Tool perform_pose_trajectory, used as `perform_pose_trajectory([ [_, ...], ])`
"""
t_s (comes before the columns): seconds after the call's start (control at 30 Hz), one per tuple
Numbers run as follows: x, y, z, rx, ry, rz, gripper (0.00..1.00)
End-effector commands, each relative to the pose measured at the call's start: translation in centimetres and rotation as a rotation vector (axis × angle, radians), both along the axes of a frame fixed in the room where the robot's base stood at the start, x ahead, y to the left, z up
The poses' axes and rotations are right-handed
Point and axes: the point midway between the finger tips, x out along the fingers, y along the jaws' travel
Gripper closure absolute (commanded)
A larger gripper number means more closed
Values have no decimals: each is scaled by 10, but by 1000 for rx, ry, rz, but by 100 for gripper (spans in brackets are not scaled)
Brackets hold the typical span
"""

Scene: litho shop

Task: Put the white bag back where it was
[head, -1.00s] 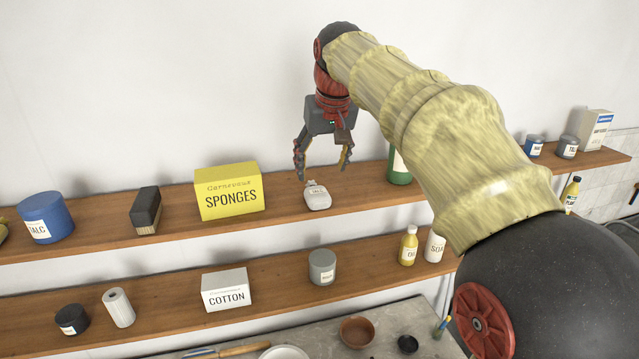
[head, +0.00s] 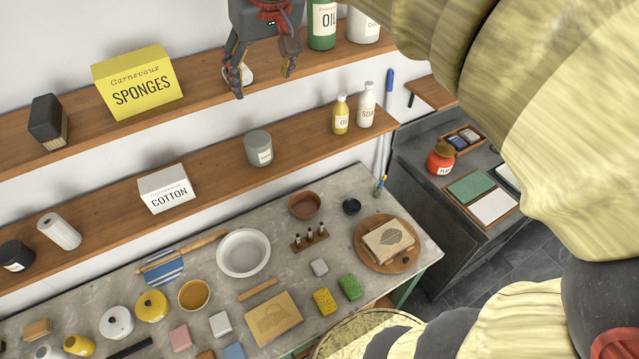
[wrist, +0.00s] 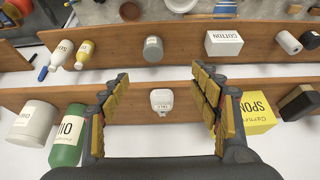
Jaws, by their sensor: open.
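The white bag (wrist: 161,100), with a small label, sits on the upper wooden shelf (wrist: 140,115). In the wrist view it lies between the spread fingers of my gripper (wrist: 163,103), with space on both sides. In the head view my gripper (head: 263,82) is open above the upper shelf. There the white bag (head: 245,73) is mostly hidden behind the fingers. The bag stands between the yellow sponges box (head: 138,82) on the left and the green oil bottle (head: 322,25) on the right. I see no finger touching it.
The lower shelf (head: 215,165) holds a cotton box (head: 166,188), a grey jar (head: 258,148) and two small bottles. A dark brush (head: 48,120) is on the upper shelf. The crowded workbench (head: 335,245) below holds a white basin (head: 243,252).

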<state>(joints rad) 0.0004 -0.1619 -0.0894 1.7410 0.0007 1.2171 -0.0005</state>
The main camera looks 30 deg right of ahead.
Motion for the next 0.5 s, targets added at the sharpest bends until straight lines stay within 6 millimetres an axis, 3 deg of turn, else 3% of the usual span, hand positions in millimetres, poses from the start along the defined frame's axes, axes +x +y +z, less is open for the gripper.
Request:
perform_pose_trajectory([
  [0.03, -24, 0, -13, 0, -5, 0, 37],
  [0.3, -128, 0, -102, 0, -36, 0, 37],
  [0.5, -183, 0, -165, 0, -52, 0, 37],
])
